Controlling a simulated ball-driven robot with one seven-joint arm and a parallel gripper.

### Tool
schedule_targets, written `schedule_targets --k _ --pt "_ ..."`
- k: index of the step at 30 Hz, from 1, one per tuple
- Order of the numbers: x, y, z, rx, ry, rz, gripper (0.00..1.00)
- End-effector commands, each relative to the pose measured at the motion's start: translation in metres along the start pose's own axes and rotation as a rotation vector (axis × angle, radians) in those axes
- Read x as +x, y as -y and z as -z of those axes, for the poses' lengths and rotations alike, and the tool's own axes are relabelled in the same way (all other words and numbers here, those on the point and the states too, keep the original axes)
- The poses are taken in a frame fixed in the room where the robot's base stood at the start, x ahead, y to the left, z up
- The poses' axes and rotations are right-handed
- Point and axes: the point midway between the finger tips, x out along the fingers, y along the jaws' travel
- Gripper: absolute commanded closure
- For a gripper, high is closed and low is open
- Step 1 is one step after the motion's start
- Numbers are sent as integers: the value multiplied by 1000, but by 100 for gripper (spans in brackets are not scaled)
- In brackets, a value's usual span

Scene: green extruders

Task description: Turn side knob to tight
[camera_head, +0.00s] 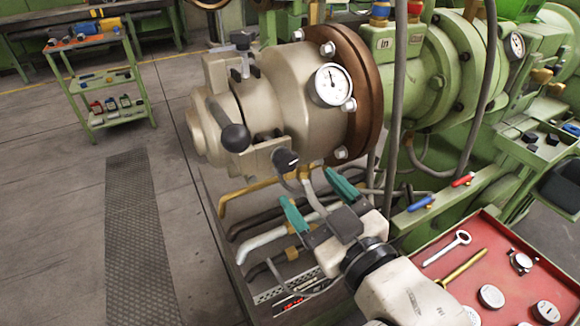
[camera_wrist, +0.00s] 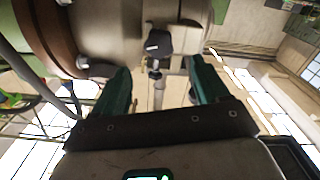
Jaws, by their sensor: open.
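The black side knob (camera_head: 285,160) sits on the lower side of the beige extruder head (camera_head: 275,85). In the wrist view the knob (camera_wrist: 158,44) is near the top middle, between the lines of my fingers, with a thin stem below it. My gripper (camera_head: 316,190) is open, its two green fingers apart and pointing toward the knob from below right. It also shows in the wrist view (camera_wrist: 160,80). The fingers appear short of the knob, and nothing is between them. Any tight marking on the knob is not readable.
A black ball-ended lever (camera_head: 236,137) and an upper black knob (camera_head: 241,40) are on the same head, near a dial gauge (camera_head: 331,85). Pipes (camera_head: 265,235) run below. A red tray (camera_head: 490,255) with tools lies at the right. The left floor is mostly open.

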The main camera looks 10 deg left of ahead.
Motion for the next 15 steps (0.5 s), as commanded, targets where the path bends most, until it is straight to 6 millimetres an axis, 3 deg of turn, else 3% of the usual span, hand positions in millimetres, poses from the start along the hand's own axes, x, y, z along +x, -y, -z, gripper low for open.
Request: schedule_targets --k 9,15 --pt "57 0 0 0 2 1 26" --pt "75 0 0 2 2 0 26"
